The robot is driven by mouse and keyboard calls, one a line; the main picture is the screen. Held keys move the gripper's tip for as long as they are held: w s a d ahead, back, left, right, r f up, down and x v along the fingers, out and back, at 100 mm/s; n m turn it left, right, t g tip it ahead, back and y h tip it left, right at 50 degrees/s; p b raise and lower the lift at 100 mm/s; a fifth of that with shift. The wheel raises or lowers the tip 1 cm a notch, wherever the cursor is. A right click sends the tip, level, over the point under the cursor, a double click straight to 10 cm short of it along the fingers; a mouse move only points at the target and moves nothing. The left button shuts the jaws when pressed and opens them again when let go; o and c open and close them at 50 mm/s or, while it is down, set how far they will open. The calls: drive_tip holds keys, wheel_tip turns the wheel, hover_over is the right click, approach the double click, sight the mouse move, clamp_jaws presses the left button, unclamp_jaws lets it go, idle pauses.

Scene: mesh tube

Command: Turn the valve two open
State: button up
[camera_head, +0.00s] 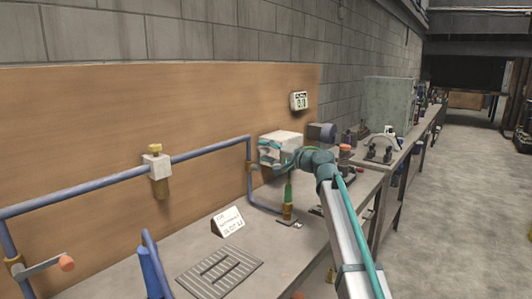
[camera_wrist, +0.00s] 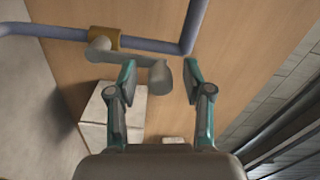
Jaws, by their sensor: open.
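A valve on the vertical right run of a blue pipe has a brass collar (camera_head: 251,166), largely beside my gripper in the head view. In the wrist view the brass collar (camera_wrist: 105,38) carries a grey lever (camera_wrist: 125,57). The lever's rounded end (camera_wrist: 160,78) lies between my open fingers, with gaps visible on both sides. My gripper (camera_head: 270,155) is teal and open; its fingers also show in the wrist view (camera_wrist: 160,82). Another valve, with a grey lever and orange end (camera_head: 66,263), is on the pipe at the far left. No number shows on either valve.
A white box (camera_wrist: 97,120) is close to my left finger in the wrist view. The blue pipe (camera_head: 95,184) runs along the wooden board (camera_head: 100,110). A brass fitting (camera_head: 158,180), a sign (camera_head: 228,222) and a slotted plate (camera_head: 219,274) are left of my arm.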

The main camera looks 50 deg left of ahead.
drive_tip(key=w+d, duration=0.2)
drive_tip(key=d, duration=0.9)
drive_tip(key=shift+d, duration=0.4)
